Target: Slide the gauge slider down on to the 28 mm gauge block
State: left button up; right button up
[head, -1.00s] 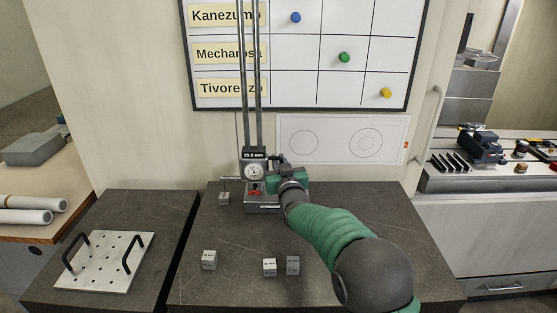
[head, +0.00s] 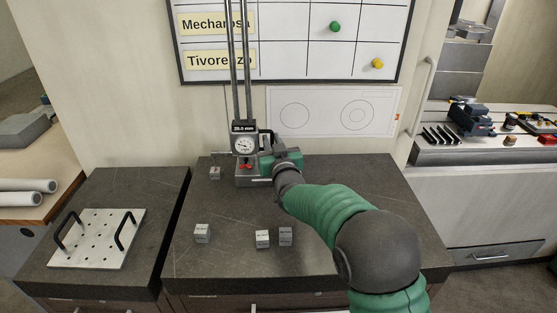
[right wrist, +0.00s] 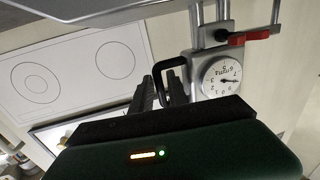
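The height gauge stands at the back of the dark table, with two tall posts and a base (head: 252,182). Its gauge slider (head: 243,146) carries a round dial, a small readout that seems to say 28.0 mm and a black handle; the dial also shows in the right wrist view (right wrist: 222,76). A thin arm sticks out left over a small gauge block (head: 215,173); I cannot tell whether they touch. My right gripper (head: 270,157) is at the slider's right side. Its dark fingers (right wrist: 158,90) look closed around the black handle (right wrist: 175,78). My left gripper is out of view.
Three small labelled blocks stand near the table's front: one at left (head: 202,233) and two together (head: 262,239) (head: 285,236). A perforated plate with two black handles (head: 97,238) lies on the left table. A wall board (head: 290,83) hangs behind the gauge.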

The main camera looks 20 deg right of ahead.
jog(key=s+a+b, duration=0.1)
jog(key=s, duration=1.2)
jog(key=shift+s+b, duration=0.3)
jog(key=shift+s, duration=0.1)
jog(key=shift+a+r, duration=0.1)
